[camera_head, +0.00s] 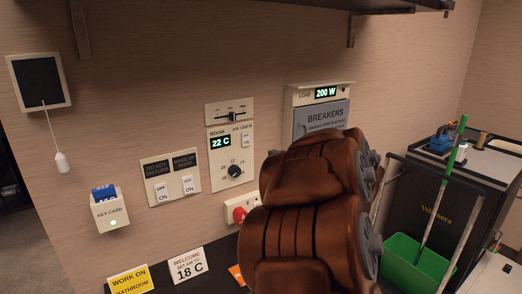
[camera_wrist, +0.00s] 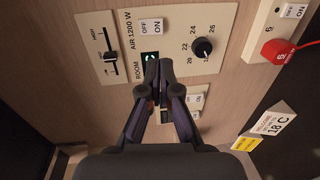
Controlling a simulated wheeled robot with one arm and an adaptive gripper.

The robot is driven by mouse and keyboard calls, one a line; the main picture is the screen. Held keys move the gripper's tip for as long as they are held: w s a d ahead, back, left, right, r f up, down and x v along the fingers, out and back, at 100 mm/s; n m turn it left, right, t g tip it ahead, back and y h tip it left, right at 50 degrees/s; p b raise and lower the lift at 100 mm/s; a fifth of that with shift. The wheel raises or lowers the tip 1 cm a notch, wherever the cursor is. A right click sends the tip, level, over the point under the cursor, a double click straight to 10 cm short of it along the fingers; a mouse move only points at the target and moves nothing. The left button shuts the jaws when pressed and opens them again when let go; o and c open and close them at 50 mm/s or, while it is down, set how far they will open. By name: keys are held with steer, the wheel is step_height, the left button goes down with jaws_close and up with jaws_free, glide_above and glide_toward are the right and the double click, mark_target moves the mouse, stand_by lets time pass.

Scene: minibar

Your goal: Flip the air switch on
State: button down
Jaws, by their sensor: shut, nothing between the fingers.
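I cannot tell which side is pressed. My gripper (camera_wrist: 158,72) is shut and empty. In the wrist view its fingertips lie just below the switch, over the edge of the room display (camera_wrist: 149,57). Its distance from the panel is unclear. In the head view my brown arm hides the gripper.
The temperature dial (camera_head: 234,171) and slider (camera_head: 232,117) flank the switch. The breaker box (camera_head: 319,115) reads 200 W load. Lower left are labelled switches (camera_head: 171,178) and the key card holder (camera_head: 110,212). A red plug (camera_wrist: 276,50) sits in the outlet strip.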

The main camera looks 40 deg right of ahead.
steer(key=p, duration=0.4)
glide_toward(247, 144)
steer(key=w, duration=0.5)
steer(key=shift+w+d+f, duration=0.15)
steer(key=shift+d+f, duration=0.05)
steer(key=shift+d, duration=0.05)
steer(key=shift+w+d+f, duration=0.1)
steer(key=shift+w, duration=0.35)
steer(key=shift+w+d+f, duration=0.1)
steer(key=shift+w+f, duration=0.05)
steer(key=shift+w, duration=0.3)
steer(key=shift+f, duration=0.1)
steer(key=shift+w+f+b, duration=0.2)
steer(key=shift+f+b, duration=0.05)
steer(key=shift+b, duration=1)
steer(key=shift+w+r+t, duration=0.1)
steer(key=shift+r+t, duration=0.05)
steer(key=shift+t, duration=0.15)
steer(key=shift+r, duration=0.15)
steer(key=s+a+f+b, duration=0.1)
steer(key=s+b, duration=0.3)
steer(key=s, duration=1)
steer(key=shift+f, duration=0.35)
